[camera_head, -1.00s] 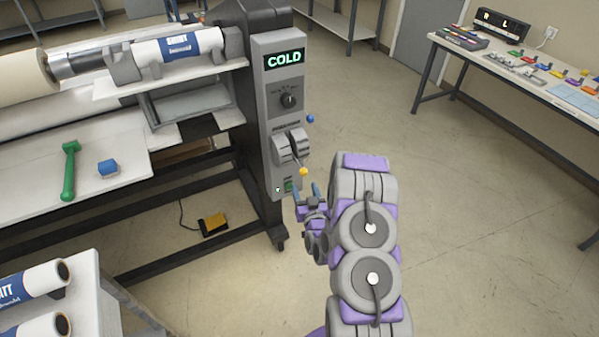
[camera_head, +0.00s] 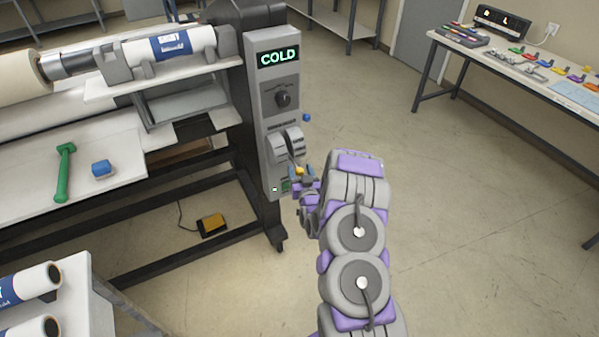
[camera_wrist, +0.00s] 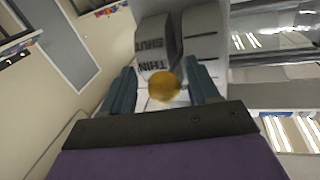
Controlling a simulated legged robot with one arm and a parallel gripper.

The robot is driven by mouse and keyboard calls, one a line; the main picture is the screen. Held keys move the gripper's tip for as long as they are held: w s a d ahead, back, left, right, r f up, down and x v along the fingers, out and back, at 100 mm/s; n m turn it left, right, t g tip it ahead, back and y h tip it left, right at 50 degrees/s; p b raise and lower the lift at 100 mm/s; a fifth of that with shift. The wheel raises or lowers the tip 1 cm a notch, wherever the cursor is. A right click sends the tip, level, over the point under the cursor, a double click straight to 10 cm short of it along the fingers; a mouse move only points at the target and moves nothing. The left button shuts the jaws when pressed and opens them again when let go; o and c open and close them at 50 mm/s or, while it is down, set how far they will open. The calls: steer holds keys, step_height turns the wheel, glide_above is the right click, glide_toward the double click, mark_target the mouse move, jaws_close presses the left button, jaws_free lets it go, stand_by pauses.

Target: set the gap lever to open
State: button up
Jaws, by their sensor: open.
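The gap lever has a yellow ball knob (camera_head: 299,170) and sits on a grey curved housing (camera_head: 285,145) on the front of the laminator's control panel. In the wrist view the yellow knob (camera_wrist: 165,86) lies between my two blue-grey fingers. The words SHUT and THIN show on the housing (camera_wrist: 152,48) just behind the knob. My gripper (camera_wrist: 163,92) is open, with one finger on each side of the knob; whether either touches it I cannot tell. In the head view my gripper (camera_head: 305,184) is at the lower panel, right at the knob. The lever's shaft is mostly hidden.
The panel shows COLD on its display (camera_head: 278,57), above a dark dial (camera_head: 283,99). A blue knob (camera_head: 307,117) sticks out at the panel's right side. A yellow pedal (camera_head: 212,224) lies on the floor. The floor to the right is clear.

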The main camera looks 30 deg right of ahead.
steer(key=shift+d, duration=0.2)
steer(key=shift+c, duration=1.4)
steer(key=shift+a, duration=0.55)
steer(key=c, duration=0.4)
steer(key=shift+d, duration=0.15)
jaws_close()
steer(key=shift+r, duration=0.1)
